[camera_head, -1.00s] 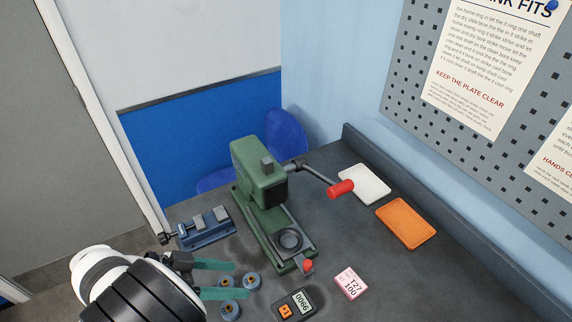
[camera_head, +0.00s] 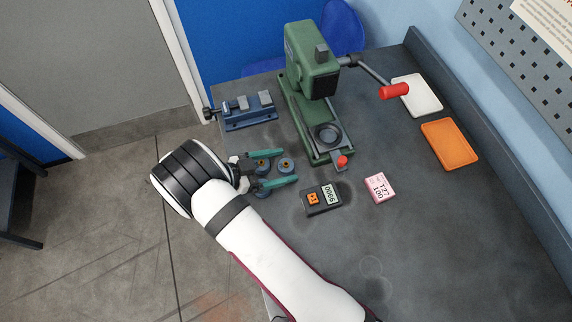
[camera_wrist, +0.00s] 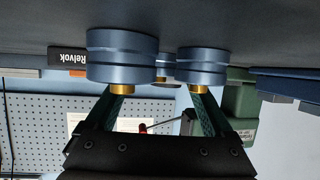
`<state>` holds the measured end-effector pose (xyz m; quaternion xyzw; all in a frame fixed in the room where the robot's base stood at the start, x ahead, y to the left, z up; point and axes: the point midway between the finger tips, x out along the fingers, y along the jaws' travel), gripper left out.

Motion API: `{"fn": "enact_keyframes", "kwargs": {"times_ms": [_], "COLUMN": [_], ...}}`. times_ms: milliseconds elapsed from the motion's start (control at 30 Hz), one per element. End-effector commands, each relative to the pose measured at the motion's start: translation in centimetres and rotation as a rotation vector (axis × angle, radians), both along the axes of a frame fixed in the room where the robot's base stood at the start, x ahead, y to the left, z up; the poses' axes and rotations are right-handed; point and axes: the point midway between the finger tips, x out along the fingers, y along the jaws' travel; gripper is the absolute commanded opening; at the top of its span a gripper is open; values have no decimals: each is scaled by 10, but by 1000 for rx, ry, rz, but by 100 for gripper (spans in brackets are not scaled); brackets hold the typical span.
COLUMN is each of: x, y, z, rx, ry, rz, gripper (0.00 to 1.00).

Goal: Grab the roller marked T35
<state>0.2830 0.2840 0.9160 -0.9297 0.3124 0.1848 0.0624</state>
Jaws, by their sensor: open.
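Three blue-grey rollers with brass-coloured stems stand on the bench: a far roller (camera_head: 286,165), a near upper roller (camera_head: 262,166) and a near lower roller (camera_head: 263,193). My gripper (camera_head: 289,166) is open, with green fingers on either side of the far roller in the head view. The wrist view is upside down. There, a large roller (camera_wrist: 122,57) at left and another roller (camera_wrist: 202,66) at right stand before my fingers, and a third roller (camera_wrist: 165,68) shows between and behind them. I cannot read a T35 mark on any roller.
A green press (camera_head: 313,75) with a red-handled lever stands behind. A blue vise (camera_head: 248,111) is at the back left. A counter (camera_head: 322,198) and a pink T27 box (camera_head: 380,187) lie to the right. White (camera_head: 418,95) and orange (camera_head: 449,144) trays lie farther right. The front right bench is clear.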

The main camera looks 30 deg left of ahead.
Motion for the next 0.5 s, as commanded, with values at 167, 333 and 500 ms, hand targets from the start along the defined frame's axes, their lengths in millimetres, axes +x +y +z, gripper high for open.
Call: {"fn": "enact_keyframes", "kwargs": {"times_ms": [167,333,500], "x": [3,3,3], "y": [-2,-2,-2], "z": [-2,-1,-1], "rx": [0,0,0], "ry": [0,0,0], "rz": [1,0,0], "gripper": [87,69,38]}}
